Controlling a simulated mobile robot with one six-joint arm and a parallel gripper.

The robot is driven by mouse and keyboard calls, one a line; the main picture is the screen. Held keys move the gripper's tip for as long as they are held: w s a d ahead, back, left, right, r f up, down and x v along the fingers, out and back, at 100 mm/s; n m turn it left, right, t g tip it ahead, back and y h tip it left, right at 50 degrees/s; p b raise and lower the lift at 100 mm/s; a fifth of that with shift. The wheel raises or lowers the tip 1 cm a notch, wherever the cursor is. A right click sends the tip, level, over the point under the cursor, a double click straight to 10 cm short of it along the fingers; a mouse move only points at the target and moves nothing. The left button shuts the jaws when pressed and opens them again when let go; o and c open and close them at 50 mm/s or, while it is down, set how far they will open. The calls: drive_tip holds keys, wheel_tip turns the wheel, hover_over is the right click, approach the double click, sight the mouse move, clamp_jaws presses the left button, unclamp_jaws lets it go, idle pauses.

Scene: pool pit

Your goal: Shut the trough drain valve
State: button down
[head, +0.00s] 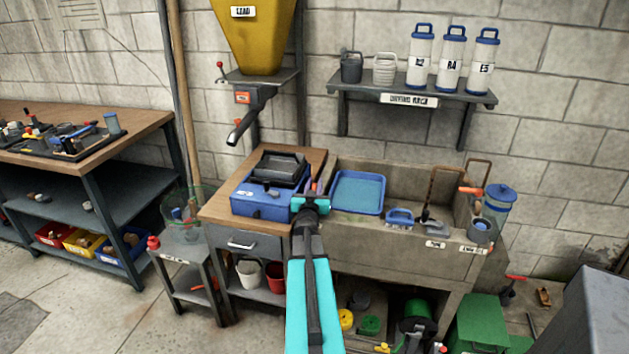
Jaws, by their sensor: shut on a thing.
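The concrete trough (362,228) stands against the back wall, right of a wooden-topped bench. I cannot tell for certain which fitting is its drain valve. A red handle (440,348) shows at the bottom edge below the trough, partly cut off. Another red lever (515,278) stands at the right, beyond a green box. My gripper (311,201), with teal fingers, is in front of the bench's right end, near the trough's left end. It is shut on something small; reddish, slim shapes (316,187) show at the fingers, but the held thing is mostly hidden.
A blue tray (357,191) and a blue-handled brush (400,217) are at the trough. A blue machine (262,201) sits on the bench. A green box (482,319) and dark bucket stand low at the right. A wall shelf (365,93) holds bottles.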

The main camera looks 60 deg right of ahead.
drive_tip(key=p, duration=0.4)
drive_tip(key=shift+a+g, duration=0.2)
drive_tip(key=shift+g, duration=0.2)
drive_tip(key=m+p, duration=0.1)
drive_tip(key=p, duration=0.2)
drive_tip(key=shift+s+g+h, duration=0.15)
drive_tip(key=shift+g+h, duration=0.25)
drive_tip(key=shift+s+f+m+g+p, duration=0.3)
drive_tip(key=shift+g+p, duration=0.2)
drive_tip(key=shift+p, duration=0.5)
drive_tip(key=c, duration=1.7)
unclamp_jaws()
drive_tip(key=shift+r, duration=0.1)
drive_tip(key=shift+b+v, duration=1.45)
drive_tip(key=shift+v, duration=5.45)
